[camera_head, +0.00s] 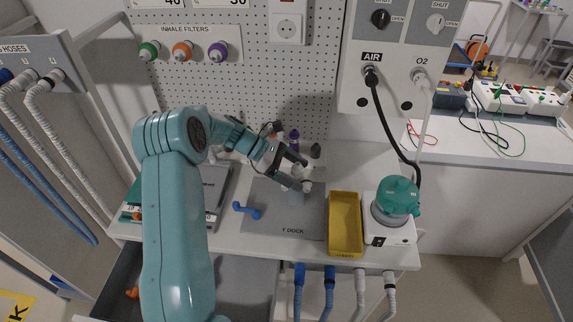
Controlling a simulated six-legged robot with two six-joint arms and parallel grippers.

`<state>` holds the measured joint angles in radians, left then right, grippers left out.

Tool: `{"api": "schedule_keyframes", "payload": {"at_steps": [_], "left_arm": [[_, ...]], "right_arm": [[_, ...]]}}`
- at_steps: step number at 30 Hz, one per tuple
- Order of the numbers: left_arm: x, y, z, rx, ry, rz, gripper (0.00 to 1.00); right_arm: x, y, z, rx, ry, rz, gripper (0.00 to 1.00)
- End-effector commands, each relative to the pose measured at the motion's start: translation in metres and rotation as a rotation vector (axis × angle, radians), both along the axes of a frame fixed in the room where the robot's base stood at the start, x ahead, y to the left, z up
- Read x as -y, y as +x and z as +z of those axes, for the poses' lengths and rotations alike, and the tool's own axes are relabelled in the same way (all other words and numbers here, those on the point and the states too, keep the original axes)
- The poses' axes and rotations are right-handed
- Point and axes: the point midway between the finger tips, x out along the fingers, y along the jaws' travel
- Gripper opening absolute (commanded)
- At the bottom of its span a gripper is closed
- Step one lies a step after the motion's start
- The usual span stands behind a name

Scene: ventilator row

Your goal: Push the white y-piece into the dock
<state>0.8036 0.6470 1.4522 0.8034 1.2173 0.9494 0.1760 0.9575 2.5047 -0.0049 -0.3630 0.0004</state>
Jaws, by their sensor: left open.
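My left gripper (296,173) is open above the back of the grey mat marked "Y DOCK" (268,222). A small white piece, apparently the white y-piece (307,186), shows right at the gripper's fingertips; I cannot tell whether they touch it. Just below it a pale grey block, apparently the dock (295,199), stands on the mat, partly hidden by the gripper. I cannot tell whether the white piece sits in it or above it. A blue y-shaped piece (247,210) lies at the mat's left side. My right gripper is not in view.
A yellow tray (345,252) stands right of the mat, and a white device with a teal top (398,196) beside it. Dark and purple bottles (294,141) stand behind the gripper near the pegboard (300,95). The mat's front part is clear. Hoses hang below the counter's front edge.

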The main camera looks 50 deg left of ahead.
Motion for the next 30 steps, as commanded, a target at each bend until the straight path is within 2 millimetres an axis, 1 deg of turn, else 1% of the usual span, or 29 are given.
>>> {"api": "schedule_keyframes", "payload": {"at_steps": [5, 12, 18, 21, 24, 30], "left_arm": [[-0.021, -0.013, 0.012, 0.003, 0.005, 0.004, 0.86], [-0.067, -0.043, 0.045, 0.002, 0.004, 0.005, 0.86], [-0.098, -0.064, 0.070, 0.002, 0.005, 0.003, 0.86], [-0.108, -0.070, 0.078, 0.001, 0.003, 0.002, 0.86], [-0.113, -0.074, 0.082, 0.001, 0.002, 0.001, 0.86], [-0.115, -0.075, 0.084, 0.000, 0.000, 0.000, 0.86]], "right_arm": [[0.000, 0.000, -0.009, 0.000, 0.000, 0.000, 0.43], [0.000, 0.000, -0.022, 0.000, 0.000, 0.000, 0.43], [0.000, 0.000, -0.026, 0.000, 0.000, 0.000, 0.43], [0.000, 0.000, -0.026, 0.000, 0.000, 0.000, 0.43], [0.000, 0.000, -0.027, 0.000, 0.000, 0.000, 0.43], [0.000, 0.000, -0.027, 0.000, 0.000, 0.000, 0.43]]}}
